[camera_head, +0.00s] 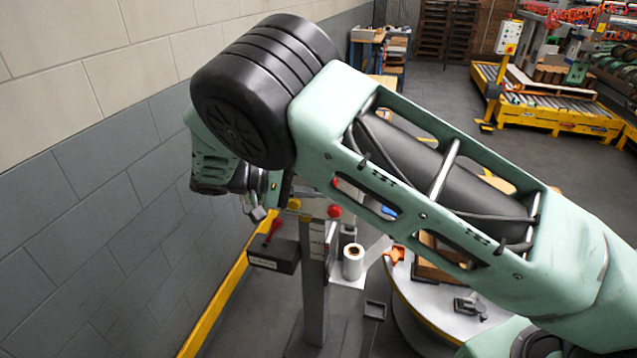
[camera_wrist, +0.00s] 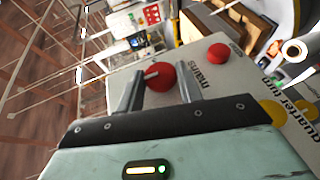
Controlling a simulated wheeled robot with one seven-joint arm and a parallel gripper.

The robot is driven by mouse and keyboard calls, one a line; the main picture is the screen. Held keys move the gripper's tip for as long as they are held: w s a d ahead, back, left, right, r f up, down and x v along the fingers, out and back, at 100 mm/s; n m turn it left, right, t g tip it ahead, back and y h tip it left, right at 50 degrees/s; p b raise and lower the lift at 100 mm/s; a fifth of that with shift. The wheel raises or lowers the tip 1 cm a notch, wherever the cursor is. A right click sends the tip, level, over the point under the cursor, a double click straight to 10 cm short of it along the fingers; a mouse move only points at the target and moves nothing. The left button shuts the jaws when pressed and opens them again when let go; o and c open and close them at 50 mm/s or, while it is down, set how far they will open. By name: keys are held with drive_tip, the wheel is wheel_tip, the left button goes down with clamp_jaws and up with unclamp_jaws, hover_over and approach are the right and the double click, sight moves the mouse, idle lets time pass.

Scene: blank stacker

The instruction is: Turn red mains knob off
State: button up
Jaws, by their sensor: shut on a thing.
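The red mains knob (camera_wrist: 162,77) sits on a pale grey panel (camera_wrist: 204,71) in the wrist view. It has a white mark on its left side, and the word "mains" is printed beside it. My gripper (camera_wrist: 159,82) has one finger on each side of the knob and is shut on it. In the head view, a red round part (camera_head: 334,211) and a yellow one (camera_head: 294,204) show on a post below my arm. I cannot tell there whether the red part is the knob. My arm hides much of the panel in that view.
A second red button (camera_wrist: 218,53) and a yellow round part (camera_wrist: 273,112) are on the same panel. A block wall (camera_head: 100,150) stands close on the left. A dark box (camera_head: 273,255) and a white roll (camera_head: 353,261) are near the post.

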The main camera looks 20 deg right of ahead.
idle(0.4)
drive_tip(key=o, duration=1)
drive_tip(key=shift+a+f, duration=0.1)
drive_tip(key=shift+h, duration=0.3)
drive_tip(key=b+v, duration=0.3)
drive_tip(key=v, duration=0.4)
drive_tip(key=shift+w+a, duration=0.1)
drive_tip(key=shift+a, duration=0.05)
